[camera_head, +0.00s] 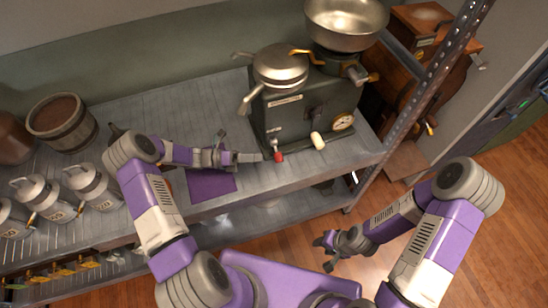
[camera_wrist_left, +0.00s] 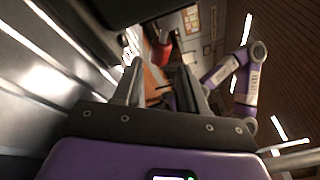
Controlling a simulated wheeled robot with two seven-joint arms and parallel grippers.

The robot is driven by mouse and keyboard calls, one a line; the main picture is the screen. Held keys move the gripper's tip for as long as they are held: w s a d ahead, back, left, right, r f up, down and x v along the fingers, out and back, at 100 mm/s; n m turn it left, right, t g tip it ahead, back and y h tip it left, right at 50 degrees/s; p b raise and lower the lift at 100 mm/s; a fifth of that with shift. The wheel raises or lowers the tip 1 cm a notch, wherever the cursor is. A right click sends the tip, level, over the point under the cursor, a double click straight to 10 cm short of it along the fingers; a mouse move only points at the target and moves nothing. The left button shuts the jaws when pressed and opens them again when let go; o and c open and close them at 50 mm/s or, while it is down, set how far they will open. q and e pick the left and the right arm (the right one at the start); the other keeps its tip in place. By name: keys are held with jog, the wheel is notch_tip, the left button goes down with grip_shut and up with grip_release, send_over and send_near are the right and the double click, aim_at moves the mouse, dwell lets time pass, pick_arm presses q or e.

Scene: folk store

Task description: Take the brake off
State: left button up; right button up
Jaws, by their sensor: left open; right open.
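A dark green machine (camera_head: 290,115) stands on the metal shelf. Low on its front is a small lever with a red handle (camera_head: 278,156), and to its right a cream-handled lever (camera_head: 318,141). My left gripper (camera_head: 256,157) is open just left of the red handle, its fingers pointing at it. In the left wrist view, the red handle (camera_wrist_left: 161,53) shows beyond and between the two open fingers. I cannot tell whether they touch it. No label naming the brake can be read. My right gripper (camera_head: 332,245) is open and empty, low in front of the shelf.
A wooden bucket (camera_head: 62,121) and several metal canisters (camera_head: 92,185) stand at left. A purple mat (camera_head: 211,184) lies near the shelf's front edge. A perforated post (camera_head: 425,85) rises at right.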

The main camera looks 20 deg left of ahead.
aim_at(277, 151)
pick_arm(q)
jog(key=x, duration=0.6)
jog(key=shift+d+b, duration=0.2)
jog(key=shift+b, duration=0.2)
grip_shut()
